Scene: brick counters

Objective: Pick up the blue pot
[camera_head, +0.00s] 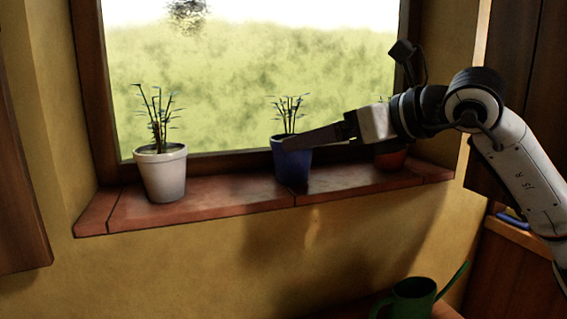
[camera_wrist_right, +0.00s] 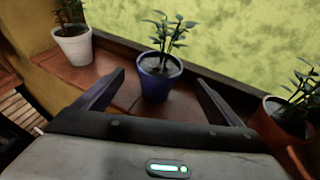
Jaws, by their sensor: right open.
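The blue pot (camera_head: 291,166) holds a small green plant and stands upright on the brick window sill, in the middle. It also shows in the right wrist view (camera_wrist_right: 158,84), between and ahead of the two open fingers. My right gripper (camera_head: 287,142) reaches in from the right with its fingers at the pot's rim height. In the right wrist view my right gripper (camera_wrist_right: 160,82) is open with nothing held. I cannot tell whether a finger touches the pot. In the head view the fingers cover part of the pot's rim. My left gripper is not in view.
A white pot (camera_head: 161,174) with a plant stands left on the brick sill (camera_head: 235,203). A reddish pot (camera_head: 391,158) stands right, partly behind my right arm; it also shows in the wrist view (camera_wrist_right: 281,122). A green watering can (camera_head: 412,299) is below. The window frame runs behind.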

